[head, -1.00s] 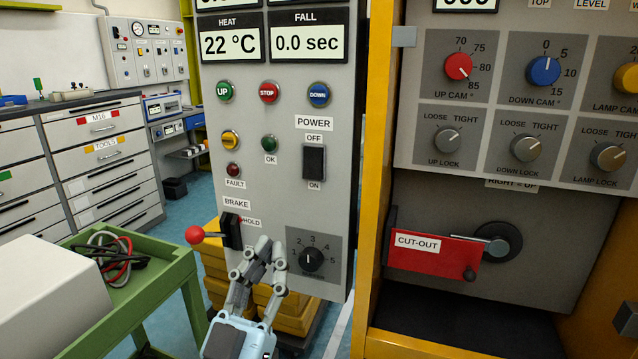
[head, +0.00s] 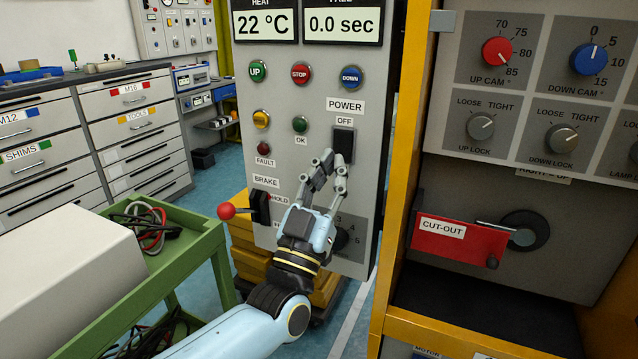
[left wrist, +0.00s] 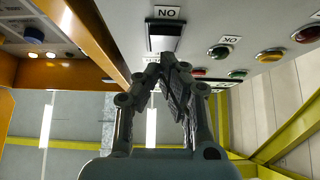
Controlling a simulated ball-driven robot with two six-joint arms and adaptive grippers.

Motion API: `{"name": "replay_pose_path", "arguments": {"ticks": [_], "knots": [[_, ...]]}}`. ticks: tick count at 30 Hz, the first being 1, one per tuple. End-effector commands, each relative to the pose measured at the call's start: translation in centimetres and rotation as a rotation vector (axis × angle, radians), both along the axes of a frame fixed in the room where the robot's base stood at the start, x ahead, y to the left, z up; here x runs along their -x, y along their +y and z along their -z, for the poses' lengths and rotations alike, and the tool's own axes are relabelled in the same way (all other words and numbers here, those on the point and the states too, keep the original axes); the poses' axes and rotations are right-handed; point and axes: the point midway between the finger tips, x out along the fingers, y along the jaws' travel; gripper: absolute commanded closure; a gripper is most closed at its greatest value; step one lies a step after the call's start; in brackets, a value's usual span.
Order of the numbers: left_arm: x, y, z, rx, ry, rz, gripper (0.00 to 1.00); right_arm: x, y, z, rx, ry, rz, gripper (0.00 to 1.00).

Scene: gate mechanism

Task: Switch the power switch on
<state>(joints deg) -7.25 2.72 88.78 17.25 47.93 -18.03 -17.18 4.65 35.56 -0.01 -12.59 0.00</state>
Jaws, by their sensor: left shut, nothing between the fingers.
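The power switch (head: 344,143) is a black rocker on the grey control panel, between an OFF label above and an ON label below. In the head view the ON label is hidden behind my left gripper (head: 333,160). The left gripper is shut and empty, its fingertips at or just in front of the switch's lower part; I cannot tell whether they touch. In the left wrist view the switch (left wrist: 163,38) and its ON label show just beyond the fingertips (left wrist: 168,62). My right gripper is not in view.
The rotary knob (head: 341,238) is partly behind my gripper. A yellow frame (head: 402,150) stands to the right, with a red CUT-OUT handle (head: 458,238). A green cart (head: 190,250) is at left.

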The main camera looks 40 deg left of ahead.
Motion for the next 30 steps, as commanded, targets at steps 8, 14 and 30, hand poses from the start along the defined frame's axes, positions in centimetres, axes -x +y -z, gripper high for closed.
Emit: {"name": "replay_pose_path", "arguments": {"ticks": [8,14,30], "knots": [[-1.2,0.3,0.2,0.0,0.0,0.0,1.0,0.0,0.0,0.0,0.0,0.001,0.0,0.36],[-1.2,0.3,0.2,0.0,0.0,0.0,1.0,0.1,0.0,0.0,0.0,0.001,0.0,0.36],[-1.9,0.5,0.5,-0.02,-0.079,0.001,1.0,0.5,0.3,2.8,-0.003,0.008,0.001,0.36]]}}
